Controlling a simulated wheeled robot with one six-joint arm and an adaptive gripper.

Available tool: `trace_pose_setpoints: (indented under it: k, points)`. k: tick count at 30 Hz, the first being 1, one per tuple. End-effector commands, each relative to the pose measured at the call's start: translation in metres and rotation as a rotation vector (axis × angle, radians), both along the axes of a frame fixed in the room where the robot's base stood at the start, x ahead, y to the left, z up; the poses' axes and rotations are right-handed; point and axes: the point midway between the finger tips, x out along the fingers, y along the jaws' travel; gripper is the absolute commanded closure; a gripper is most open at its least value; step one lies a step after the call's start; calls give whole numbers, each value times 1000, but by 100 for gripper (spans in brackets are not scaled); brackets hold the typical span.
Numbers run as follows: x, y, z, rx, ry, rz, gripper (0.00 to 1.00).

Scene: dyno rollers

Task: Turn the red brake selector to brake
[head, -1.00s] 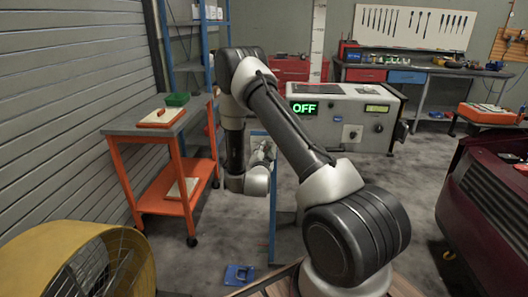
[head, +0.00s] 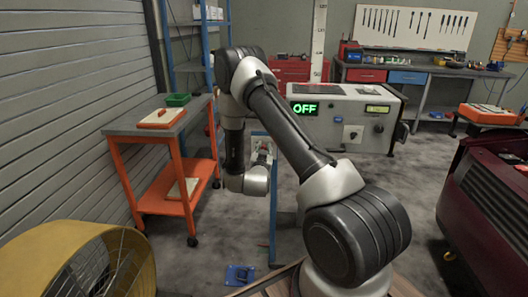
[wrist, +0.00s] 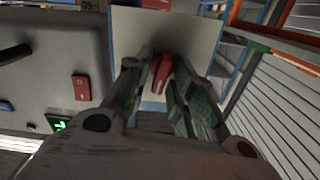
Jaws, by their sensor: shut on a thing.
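In the wrist view, the red brake selector (wrist: 160,74) is a narrow red handle in front of a pale panel (wrist: 190,32). My gripper (wrist: 163,72) has its fingers closed in on both sides of the handle, near their tips. The selector's pivot and any position marks are hidden or too small to read. In the head view, my gripper (head: 264,158) is at the small panel on a blue stand (head: 273,225), and the selector cannot be made out clearly there.
A grey console (head: 340,120) with a green OFF display (head: 305,108) stands behind. An orange cart (head: 165,160) is at the left, a yellow fan (head: 75,260) at the front left, a dark red car (head: 490,200) at the right. Floor between is mostly clear.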

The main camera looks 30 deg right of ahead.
Motion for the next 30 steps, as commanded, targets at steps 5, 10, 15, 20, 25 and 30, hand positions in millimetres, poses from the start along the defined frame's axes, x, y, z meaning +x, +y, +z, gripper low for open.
trace_pose_setpoints:
  k: [5, 10, 15, 20, 25, 30]
  points:
    - [0, 1, -1, -135, 95, 0, 100]
    - [1, 2, -1, -269, 186, 0, 100]
    - [1, 3, -2, -403, 277, 0, 100]
    - [2, 4, -2, -522, 357, 1, 100]
    - [2, 4, -3, -631, 431, 1, 100]
    - [2, 5, -3, -714, 487, 1, 100]
